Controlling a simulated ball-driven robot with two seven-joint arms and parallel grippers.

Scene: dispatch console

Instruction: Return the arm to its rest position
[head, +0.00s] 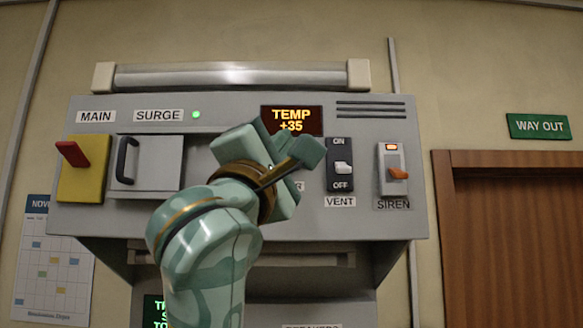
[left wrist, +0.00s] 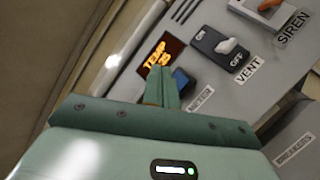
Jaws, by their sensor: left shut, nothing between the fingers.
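My left arm rises from the bottom of the head view, in front of the grey console (head: 225,222). My left gripper (head: 309,150) is shut and empty, its fingertips just below and right of the TEMP display (head: 291,120). In the left wrist view, the shut fingers (left wrist: 160,88) reach toward the panel just below the display (left wrist: 160,58). A small blue part (left wrist: 182,80) shows beside them, partly hidden. I cannot tell whether the fingers touch the panel. My right gripper is not in view.
The red MAIN lever (head: 72,153) and a grey cover with a black handle (head: 126,160) are left of the gripper. The VENT switch (head: 342,169) and orange SIREN switch (head: 398,173) are to its right. A brown door (head: 515,240) stands far right.

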